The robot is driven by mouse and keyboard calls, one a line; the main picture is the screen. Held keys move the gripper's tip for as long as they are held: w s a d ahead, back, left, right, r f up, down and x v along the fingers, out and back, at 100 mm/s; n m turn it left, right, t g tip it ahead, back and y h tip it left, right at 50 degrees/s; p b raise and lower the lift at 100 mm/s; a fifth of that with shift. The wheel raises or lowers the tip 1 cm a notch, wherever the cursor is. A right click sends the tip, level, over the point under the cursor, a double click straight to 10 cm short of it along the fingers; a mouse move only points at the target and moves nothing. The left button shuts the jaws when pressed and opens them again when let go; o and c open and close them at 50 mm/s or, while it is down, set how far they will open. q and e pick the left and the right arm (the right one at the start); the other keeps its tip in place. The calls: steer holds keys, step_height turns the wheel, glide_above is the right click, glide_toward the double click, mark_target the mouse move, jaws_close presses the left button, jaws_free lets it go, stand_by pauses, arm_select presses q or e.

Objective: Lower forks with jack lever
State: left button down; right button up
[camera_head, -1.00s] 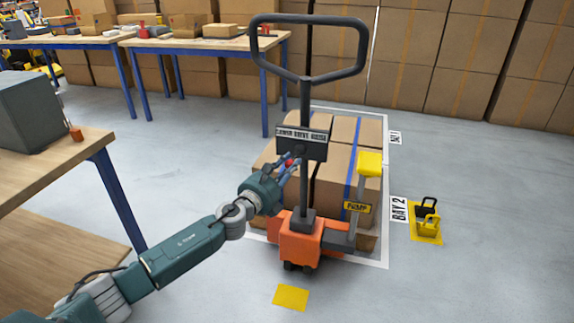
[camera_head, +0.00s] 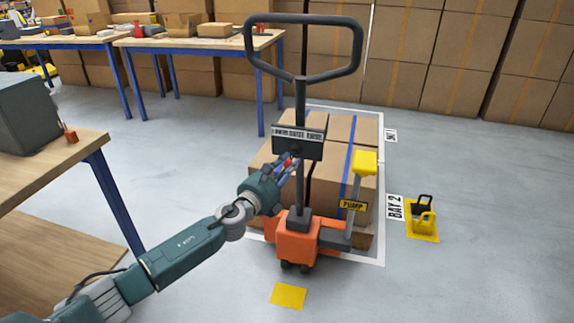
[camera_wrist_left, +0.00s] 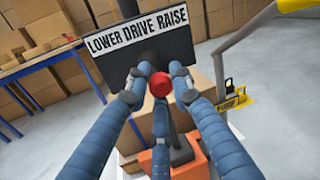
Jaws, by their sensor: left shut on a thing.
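The orange pallet jack (camera_head: 297,240) stands with its black loop handle (camera_head: 302,18) upright. On its column is a dark plate (camera_head: 298,144), whose label reads LOWER DRIVE RAISE in the left wrist view (camera_wrist_left: 138,33). The jack lever's red knob (camera_wrist_left: 160,84) sits just below the label. My left gripper (camera_head: 287,165) is shut on the knob, its blue fingers around it in the left wrist view (camera_wrist_left: 160,80). The knob sits near the middle of the label, around DRIVE; its exact position is hard to tell. The forks are hidden under the cartons (camera_head: 331,185). My right gripper is out of view.
A wooden table (camera_head: 60,165) is at left. Stacked cartons line the back wall.

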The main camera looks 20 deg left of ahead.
arm_select(q)
steer(key=c, duration=1.6)
jaws_free()
steer(key=shift+d, duration=0.7)
steer(key=shift+o, duration=0.2)
steer(key=shift+a, duration=0.25)
steer(key=shift+s+a, duration=0.1)
steer(key=shift+s, duration=0.1)
steer(key=s, duration=1.1)
steer(key=shift+s+a, duration=0.25)
steer(key=shift+a, duration=0.1)
